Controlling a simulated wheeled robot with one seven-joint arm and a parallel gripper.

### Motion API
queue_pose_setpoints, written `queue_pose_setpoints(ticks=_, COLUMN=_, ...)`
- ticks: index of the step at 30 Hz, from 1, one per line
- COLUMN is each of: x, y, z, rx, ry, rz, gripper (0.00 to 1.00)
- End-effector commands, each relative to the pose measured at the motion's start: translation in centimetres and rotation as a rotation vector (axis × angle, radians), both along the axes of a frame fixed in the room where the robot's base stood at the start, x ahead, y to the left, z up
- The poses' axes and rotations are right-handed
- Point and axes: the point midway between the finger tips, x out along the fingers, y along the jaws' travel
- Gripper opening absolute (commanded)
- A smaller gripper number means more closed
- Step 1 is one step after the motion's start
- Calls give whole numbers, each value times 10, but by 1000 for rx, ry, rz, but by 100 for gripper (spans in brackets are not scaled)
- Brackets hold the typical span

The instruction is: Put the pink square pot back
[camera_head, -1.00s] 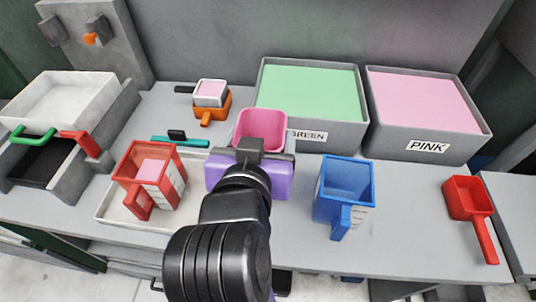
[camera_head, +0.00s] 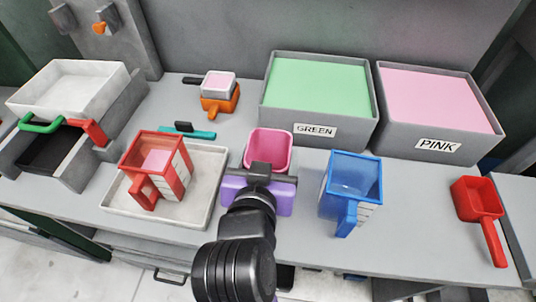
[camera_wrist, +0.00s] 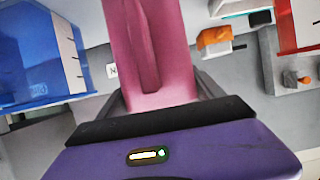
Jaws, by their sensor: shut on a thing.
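The pink square pot (camera_head: 269,147) is upright and open-topped in the middle of the head view, in front of the green bin. My gripper (camera_head: 260,172), with a purple body, is shut on the near side of the pot. In the wrist view the pot (camera_wrist: 152,50) stands out ahead of my gripper (camera_wrist: 160,97), with a vertical pink handle or rib facing the camera. The pot's underside is hidden, so I cannot tell whether it touches the table.
A red jug (camera_head: 172,178) with a pink block stands on a white tray (camera_head: 208,190) at left. A blue jug (camera_head: 352,178) stands close at right. Bins labelled GREEN (camera_head: 314,131) and PINK (camera_head: 437,145) stand behind. A red scoop (camera_head: 478,197) lies far right.

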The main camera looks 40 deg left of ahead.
Motion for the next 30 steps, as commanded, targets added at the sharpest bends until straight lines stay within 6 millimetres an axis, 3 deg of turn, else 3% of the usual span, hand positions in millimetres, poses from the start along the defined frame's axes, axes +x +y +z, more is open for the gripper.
queue_pose_setpoints(ticks=1, x=0, y=0, z=-3, rx=0, ry=0, rz=-1, gripper=9)
queue_pose_setpoints(ticks=2, x=0, y=0, z=-2, rx=-1, ry=1, rz=-1, gripper=83)
queue_pose_setpoints(ticks=4, x=0, y=0, z=-2, rx=-1, ry=1, rz=-1, gripper=97)
queue_pose_setpoints(ticks=17, x=-3, y=-1, z=3, rx=0, ry=0, rz=1, gripper=99)
queue_pose_setpoints(ticks=30, x=-66, y=-41, z=34, rx=1, ry=-1, rz=1, gripper=99)
